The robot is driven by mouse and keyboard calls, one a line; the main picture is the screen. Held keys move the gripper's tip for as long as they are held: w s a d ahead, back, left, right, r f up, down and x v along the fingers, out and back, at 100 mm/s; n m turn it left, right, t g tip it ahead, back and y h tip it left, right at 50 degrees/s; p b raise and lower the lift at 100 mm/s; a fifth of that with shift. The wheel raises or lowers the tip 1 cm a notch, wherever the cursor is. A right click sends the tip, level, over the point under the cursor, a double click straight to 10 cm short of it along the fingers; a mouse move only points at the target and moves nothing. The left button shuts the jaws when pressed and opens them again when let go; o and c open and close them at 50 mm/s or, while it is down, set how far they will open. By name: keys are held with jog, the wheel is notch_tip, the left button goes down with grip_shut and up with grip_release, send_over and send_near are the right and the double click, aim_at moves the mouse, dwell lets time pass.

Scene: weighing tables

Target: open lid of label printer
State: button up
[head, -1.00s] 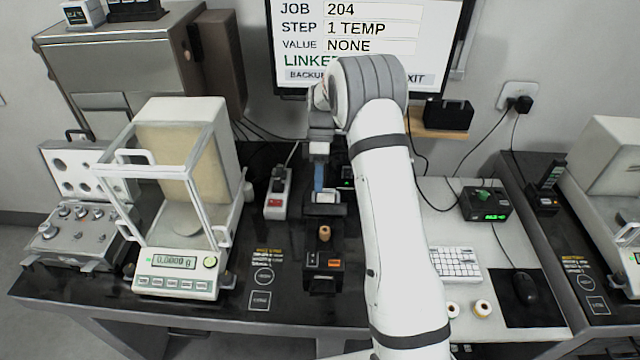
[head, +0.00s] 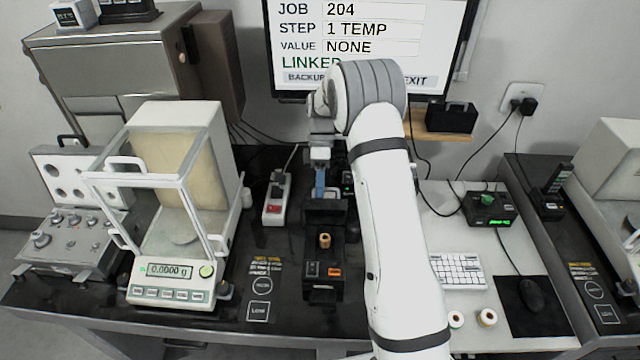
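The label printer (head: 324,276) is a small black unit with an orange button on the bench, left of my arm. A tan roll (head: 325,241) shows in its open top. Its dark lid (head: 325,212) stands raised at the back of the printer, behind the roll. My gripper (head: 320,190) is just behind the lid, with a blue part visible. Its fingertips are hidden by the lid and my arm, so I cannot tell whether it is open or shut or touches the lid.
A balance with a glass draft shield (head: 172,270) stands to the left. A power strip (head: 277,198) lies between it and the printer. Right of my arm are a keyboard (head: 458,271), two small rolls (head: 487,317), a mouse (head: 535,294) and a black box with green display (head: 488,207). A monitor stands behind.

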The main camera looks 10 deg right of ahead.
jog(key=shift+o, duration=1.4)
jog(key=shift+a+r, duration=0.1)
jog(key=shift+r, duration=0.15)
jog(key=shift+w, duration=0.1)
jog(key=b+v, duration=0.1)
jog(key=v, duration=0.6)
jog(key=shift+r, duration=0.4)
jog(key=shift+w, duration=0.15)
jog(key=shift+c, duration=0.5)
